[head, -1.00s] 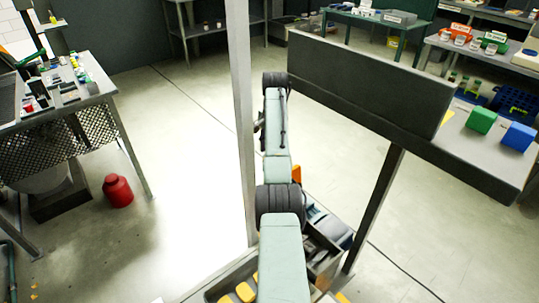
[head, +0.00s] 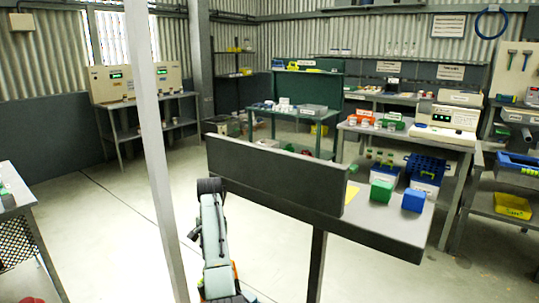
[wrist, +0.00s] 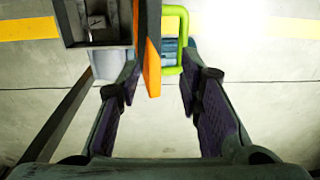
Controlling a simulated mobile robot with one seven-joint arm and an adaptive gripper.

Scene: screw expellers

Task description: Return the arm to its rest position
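My arm (head: 214,240), pale grey-green with dark joints, stands near the lower middle of the head view, beside a grey post. My gripper is not visible in the head view. In the wrist view my gripper (wrist: 161,65) is open, its two dark fingers with purple inner pads well apart. Nothing is held between the pads. An orange upright strip (wrist: 152,62) and a bright green loop (wrist: 183,40) appear beyond and between the fingers, seemingly apart from them.
A grey post (head: 158,150) stands left of my arm. A dark upright panel (head: 275,175) edges a bench with a green block (head: 381,191) and a blue block (head: 414,200). Workbenches line the back and right. A grey box (wrist: 95,22) shows in the wrist view.

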